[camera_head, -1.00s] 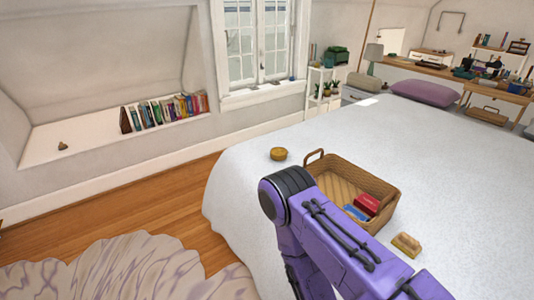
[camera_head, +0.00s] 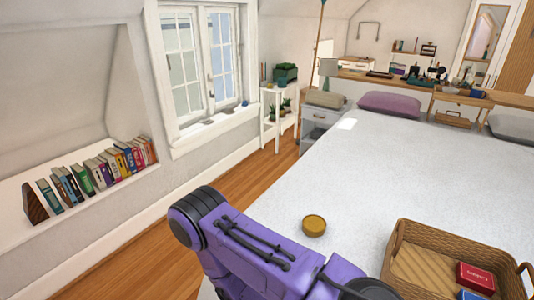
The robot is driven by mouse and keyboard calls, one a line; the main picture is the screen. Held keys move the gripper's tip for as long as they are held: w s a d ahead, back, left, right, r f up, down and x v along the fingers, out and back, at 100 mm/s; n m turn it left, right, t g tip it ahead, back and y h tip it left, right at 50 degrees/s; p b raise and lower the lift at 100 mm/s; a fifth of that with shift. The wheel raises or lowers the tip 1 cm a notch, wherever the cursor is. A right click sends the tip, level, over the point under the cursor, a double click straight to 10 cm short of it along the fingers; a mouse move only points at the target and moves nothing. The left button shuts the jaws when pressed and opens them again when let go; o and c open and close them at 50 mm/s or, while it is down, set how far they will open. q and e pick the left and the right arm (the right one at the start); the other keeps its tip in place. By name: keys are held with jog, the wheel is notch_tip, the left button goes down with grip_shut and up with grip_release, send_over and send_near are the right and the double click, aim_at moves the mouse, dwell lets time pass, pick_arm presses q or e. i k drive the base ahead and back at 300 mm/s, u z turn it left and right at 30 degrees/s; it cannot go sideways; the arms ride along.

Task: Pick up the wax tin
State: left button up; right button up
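A small round mustard-yellow tin (camera_head: 314,225), which looks like the wax tin, lies on the white bed (camera_head: 400,160). It sits left of a wicker basket and just beyond my purple arm (camera_head: 265,245). The arm crosses the lower middle of the picture, and its gripper is not visible. I cannot tell from the picture which arm this is. No gripper shows in the head view.
The wicker basket (camera_head: 400,240) stands on the bed at the lower right with a red box (camera_head: 475,277) inside. Books (camera_head: 100,170) line the alcove ledge at left. A purple pillow (camera_head: 390,104) lies at the bed's far end. Much of the bed is bare.

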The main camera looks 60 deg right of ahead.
aim_at(313, 226)
jog(key=i, duration=1.1)
jog(key=z, duration=2.55)
